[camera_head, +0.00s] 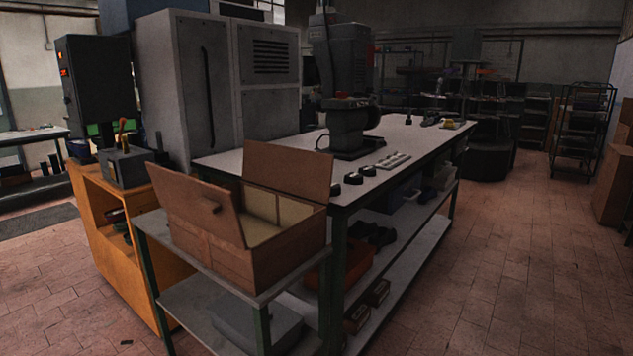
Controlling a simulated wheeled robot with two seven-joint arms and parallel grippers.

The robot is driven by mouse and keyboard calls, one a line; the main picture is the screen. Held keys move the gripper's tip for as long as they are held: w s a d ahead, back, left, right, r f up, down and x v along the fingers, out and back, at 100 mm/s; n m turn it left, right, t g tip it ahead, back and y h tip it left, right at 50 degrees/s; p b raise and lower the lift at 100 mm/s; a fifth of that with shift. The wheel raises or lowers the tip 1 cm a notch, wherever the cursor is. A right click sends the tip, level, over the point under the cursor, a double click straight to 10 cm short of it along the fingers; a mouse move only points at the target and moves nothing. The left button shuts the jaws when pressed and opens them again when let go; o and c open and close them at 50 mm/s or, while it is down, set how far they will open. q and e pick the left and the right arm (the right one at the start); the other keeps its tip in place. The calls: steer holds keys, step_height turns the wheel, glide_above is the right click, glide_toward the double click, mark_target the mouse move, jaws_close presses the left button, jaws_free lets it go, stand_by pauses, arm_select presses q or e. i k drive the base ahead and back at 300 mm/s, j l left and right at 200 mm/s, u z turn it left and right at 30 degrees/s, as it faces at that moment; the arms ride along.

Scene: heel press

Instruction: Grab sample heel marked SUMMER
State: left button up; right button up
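I cannot pick out a heel marked SUMMER; no such marking is readable in the head view. Several small dark round pieces, among them one black piece (353,178), lie near the front edge of the white worktable (240,163). I cannot tell whether they are heels. A wooden box (290,250) with its lids raised stands on a low side table at the front. Its visible inside shows pale compartments, and I see nothing in them; part of the inside is hidden by the front lid. Neither of my grippers is in view.
A grey press machine (347,90) stands on the worktable. A pale strip (393,161) lies beside it. An orange cabinet (112,245) and grey metal cabinets (185,85) stand at the left. Shelf racks (583,120) stand at the back right.

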mark_target(335, 190)
steer(key=i+l+u, duration=0.3)
steer(key=i+l, duration=0.2)
steer(key=i+l+u, duration=0.1)
steer(key=i+l, duration=0.15)
steer(key=l, duration=0.15)
steer(key=i+l+u, duration=0.3)
steer(key=l, duration=0.4)
steer(key=i+l+u, duration=0.15)
steer(key=l, duration=0.25)
steer(key=i+l+u, duration=0.1)
steer(key=i+l, duration=0.15)
steer(key=l, duration=0.15)
